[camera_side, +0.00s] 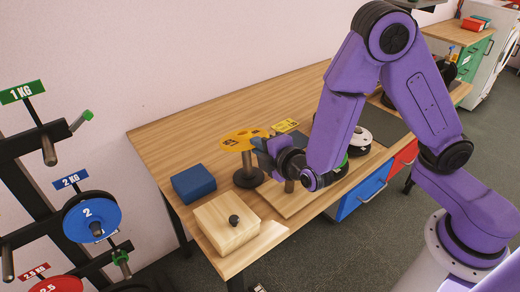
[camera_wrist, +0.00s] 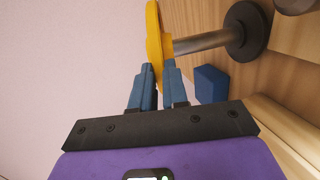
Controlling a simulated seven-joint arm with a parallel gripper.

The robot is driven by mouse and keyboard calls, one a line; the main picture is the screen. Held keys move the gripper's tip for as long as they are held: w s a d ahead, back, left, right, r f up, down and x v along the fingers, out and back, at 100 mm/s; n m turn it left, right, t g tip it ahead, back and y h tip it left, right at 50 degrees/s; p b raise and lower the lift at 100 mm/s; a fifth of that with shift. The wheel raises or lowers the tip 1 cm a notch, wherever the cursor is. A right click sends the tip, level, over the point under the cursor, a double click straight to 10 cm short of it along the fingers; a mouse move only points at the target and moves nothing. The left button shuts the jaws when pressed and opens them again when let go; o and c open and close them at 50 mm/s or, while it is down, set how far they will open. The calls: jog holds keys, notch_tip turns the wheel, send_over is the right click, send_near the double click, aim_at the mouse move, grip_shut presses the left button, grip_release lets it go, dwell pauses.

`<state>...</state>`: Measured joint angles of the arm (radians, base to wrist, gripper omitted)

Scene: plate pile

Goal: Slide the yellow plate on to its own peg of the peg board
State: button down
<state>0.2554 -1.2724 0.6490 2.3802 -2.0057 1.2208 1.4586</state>
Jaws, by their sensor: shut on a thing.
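The yellow plate (camera_side: 240,138) lies roughly level at the top of a grey post (camera_side: 247,160) with a round black base. My gripper (camera_side: 260,145) is shut on the plate's near right edge. In the wrist view, the yellow plate (camera_wrist: 154,35) shows edge-on between the blue fingertips of my gripper (camera_wrist: 158,68). The grey post (camera_wrist: 200,42) runs from the plate to its dark round base (camera_wrist: 246,30). I cannot tell whether the post passes into the plate's hole. My arm and gripper partly hide the wooden board (camera_side: 289,203) to the right.
A yellow label (camera_side: 287,126) shows behind my gripper. A weight rack (camera_side: 40,195) stands left of the table. The back of the table is clear.

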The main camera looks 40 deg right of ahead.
jog(key=shift+r, duration=1.5)
jog(key=shift+r, duration=0.15)
jog(key=shift+r, duration=1)
jog(key=s+d+f+m+h, duration=0.1)
jog(key=s+m+h, duration=0.5)
jog(key=s+h, duration=0.3)
jog(key=shift+s+d+f, duration=0.15)
jog(key=shift+s+d, duration=0.1)
jog(key=shift+s, duration=1.25)
jog(key=shift+t, duration=0.3)
notch_tip(320, 180, down, 7)
